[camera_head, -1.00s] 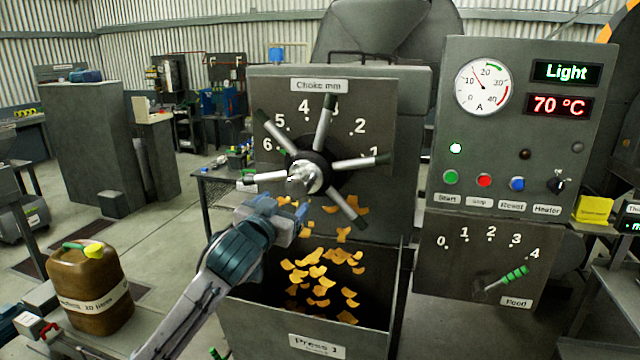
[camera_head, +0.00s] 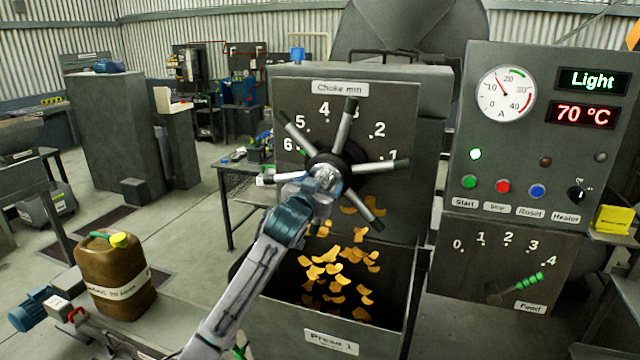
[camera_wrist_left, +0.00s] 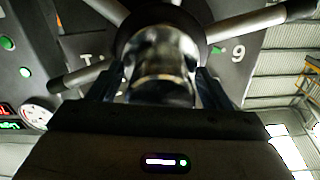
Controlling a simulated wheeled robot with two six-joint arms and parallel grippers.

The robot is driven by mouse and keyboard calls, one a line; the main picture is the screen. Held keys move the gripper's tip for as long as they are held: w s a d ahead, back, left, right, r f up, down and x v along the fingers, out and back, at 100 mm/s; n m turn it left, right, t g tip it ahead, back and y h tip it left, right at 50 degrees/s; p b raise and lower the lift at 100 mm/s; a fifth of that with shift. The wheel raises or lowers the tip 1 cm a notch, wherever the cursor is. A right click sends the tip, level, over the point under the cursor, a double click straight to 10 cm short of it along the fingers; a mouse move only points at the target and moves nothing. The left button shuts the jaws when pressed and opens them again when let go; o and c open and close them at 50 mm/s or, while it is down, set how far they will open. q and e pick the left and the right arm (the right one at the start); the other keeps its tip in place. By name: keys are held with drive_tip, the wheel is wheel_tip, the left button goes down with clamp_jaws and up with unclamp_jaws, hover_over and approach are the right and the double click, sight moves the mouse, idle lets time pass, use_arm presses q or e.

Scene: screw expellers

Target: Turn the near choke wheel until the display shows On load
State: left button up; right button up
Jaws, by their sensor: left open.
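The choke wheel (camera_head: 346,122) is a dark hub with several grey, black-tipped spokes on the press front, before a dial numbered 1 to 6. My left gripper (camera_head: 322,186) is at the hub's shiny nose and hides part of it. In the left wrist view its open fingers (camera_wrist_left: 160,88) stand either side of the metal nose (camera_wrist_left: 162,62); whether they touch it I cannot tell. My right gripper is not in view.
The panel carries an ammeter (camera_head: 507,95), a red 70 °C display (camera_head: 582,114), several buttons and a feed lever (camera_head: 517,287). Below the wheel, orange flakes lie in an open bin (camera_head: 300,325) labelled Press 1. A brown jerrycan (camera_head: 115,280) stands at lower left.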

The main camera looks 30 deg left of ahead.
use_arm(q)
drive_tip(key=c, duration=1.4)
drive_tip(key=shift+r+m+p, duration=0.15)
drive_tip(key=shift+m+p, duration=1.3)
drive_tip(key=shift+m, duration=0.35)
drive_tip(key=shift+m+p, duration=0.6)
drive_tip(key=shift+m, duration=0.5)
drive_tip(key=o, duration=1.4)
drive_tip(key=shift+d+f, duration=0.1)
drive_tip(key=shift+f, duration=0.1)
